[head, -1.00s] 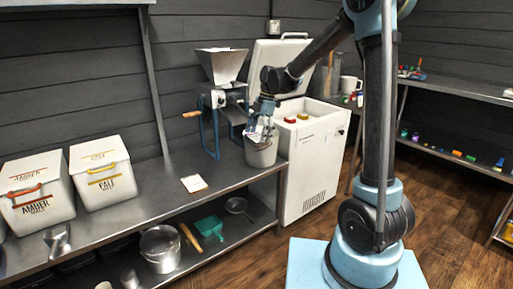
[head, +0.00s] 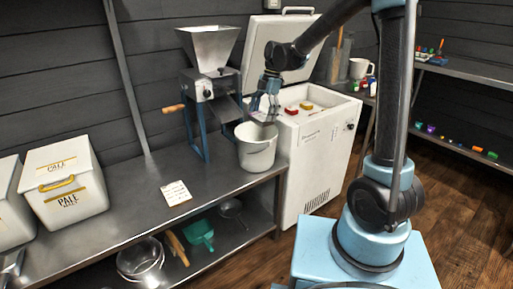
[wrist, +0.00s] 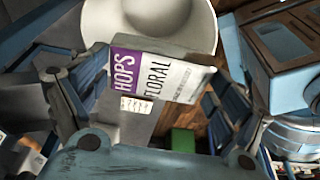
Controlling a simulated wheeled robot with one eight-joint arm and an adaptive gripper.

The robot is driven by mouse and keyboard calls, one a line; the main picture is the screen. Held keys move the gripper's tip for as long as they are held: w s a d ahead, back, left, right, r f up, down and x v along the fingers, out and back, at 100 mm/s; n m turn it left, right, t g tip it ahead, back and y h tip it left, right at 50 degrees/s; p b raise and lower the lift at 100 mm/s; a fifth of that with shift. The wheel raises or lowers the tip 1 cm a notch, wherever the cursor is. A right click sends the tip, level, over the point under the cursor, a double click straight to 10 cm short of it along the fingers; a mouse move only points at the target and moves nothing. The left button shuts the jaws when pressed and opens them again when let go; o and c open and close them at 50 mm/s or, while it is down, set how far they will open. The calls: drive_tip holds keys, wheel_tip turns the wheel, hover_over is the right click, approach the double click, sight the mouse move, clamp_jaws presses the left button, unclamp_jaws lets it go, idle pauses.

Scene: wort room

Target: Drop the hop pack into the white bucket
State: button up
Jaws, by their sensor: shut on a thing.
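The hop pack (wrist: 158,78), a white and purple box lettered HOPS, is between the fingers of my gripper (wrist: 150,100) in the wrist view. My gripper (head: 265,112) is shut on it. In the head view the gripper points down above the white bucket (head: 256,155), and the pack is small and partly hidden by the fingers there. The bucket stands upright on the metal bench beside the mill. In the wrist view the bucket's round mouth (wrist: 95,25) shows behind the pack's upper part. I cannot tell how high the pack is over the rim.
A grain mill with a hopper (head: 212,45) stands left of the bucket. An open white chest (head: 318,145) with red and yellow things on it is close on the right. A card (head: 176,193) lies on the bench, and a pale malt bin (head: 65,180) stands farther left.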

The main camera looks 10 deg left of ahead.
drive_tip(key=shift+w+x, duration=0.15)
drive_tip(key=shift+x, duration=1.15)
drive_tip(key=shift+w+x, duration=0.2)
drive_tip(key=shift+x, duration=1.15)
drive_tip(key=shift+d, duration=0.15)
drive_tip(key=o, duration=0.9)
drive_tip(key=shift+c, duration=0.2)
drive_tip(key=v, duration=1.1)
drive_tip(key=shift+w+r, duration=0.15)
drive_tip(key=shift+r, duration=0.2)
drive_tip(key=shift+d, duration=0.15)
